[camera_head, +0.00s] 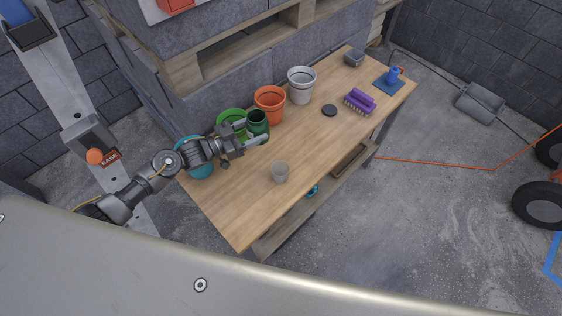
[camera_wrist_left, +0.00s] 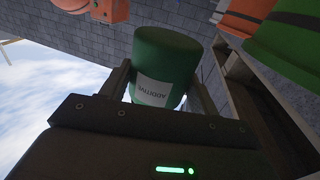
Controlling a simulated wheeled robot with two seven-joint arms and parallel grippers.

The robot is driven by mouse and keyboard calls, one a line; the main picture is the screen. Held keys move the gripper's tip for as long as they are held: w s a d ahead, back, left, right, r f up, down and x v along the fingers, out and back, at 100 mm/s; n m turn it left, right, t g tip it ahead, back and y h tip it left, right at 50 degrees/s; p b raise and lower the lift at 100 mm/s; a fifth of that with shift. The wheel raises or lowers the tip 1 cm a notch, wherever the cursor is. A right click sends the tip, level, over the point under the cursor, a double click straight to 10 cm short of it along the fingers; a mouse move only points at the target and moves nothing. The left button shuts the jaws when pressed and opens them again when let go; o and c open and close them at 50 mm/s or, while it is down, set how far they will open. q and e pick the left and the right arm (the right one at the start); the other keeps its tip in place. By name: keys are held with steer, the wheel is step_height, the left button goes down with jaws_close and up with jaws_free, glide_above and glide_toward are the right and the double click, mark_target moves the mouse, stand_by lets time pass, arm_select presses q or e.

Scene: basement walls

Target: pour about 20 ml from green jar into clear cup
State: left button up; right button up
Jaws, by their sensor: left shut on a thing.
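The green jar (camera_head: 258,121) is a dark green cylinder at the back left of the wooden table. In the left wrist view the jar (camera_wrist_left: 167,60) shows a white label reading "ADDITIVE" and sits between the two fingers. My left gripper (camera_head: 250,134) is shut on the jar. I cannot tell whether the jar touches the tabletop. The clear cup (camera_head: 280,172) stands upright near the table's front edge, to the right of and nearer than the jar. I cannot make out its contents. My right gripper is not in view.
A lighter green bucket (camera_head: 230,119), an orange bucket (camera_head: 270,103) and a white bucket (camera_head: 301,84) line the table's back. The tabletop (camera_head: 240,207) is clear around the cup.

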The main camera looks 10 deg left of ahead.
arm_select(q)
steer(key=shift+s+f, duration=0.1)
steer(key=shift+f, duration=0.05)
steer(key=shift+s+d+f+m+y+b, duration=0.3)
steer(key=shift+f+m+b, duration=0.2)
steer(key=shift+m, duration=0.35)
steer(key=shift+s+d+f+m+y+b, duration=0.15)
steer(key=shift+d+f+m+b, duration=0.25)
steer(key=shift+m, duration=0.45)
steer(key=f, duration=0.1)
steer(key=f+m+b, duration=0.1)
steer(key=f+b, duration=0.1)
steer(key=shift+s+d+f+m+y, duration=0.1)
steer(key=shift+s+d+m+y, duration=0.15)
steer(key=shift+d+m, duration=0.1)
steer(key=m, duration=0.1)
steer(key=m+y+b, duration=0.1)
steer(key=m, duration=0.1)
steer(key=d+m+y, duration=0.1)
steer(key=m, duration=0.1)
steer(key=shift+s+f, duration=0.2)
steer(key=shift+s, duration=0.1)
steer(key=shift+r+m, duration=0.2)
steer(key=shift+m, duration=0.15)
steer(key=shift+f+m+y+b, duration=0.15)
steer(key=shift+m+y+b, duration=0.15)
steer(key=shift+b, duration=0.1)
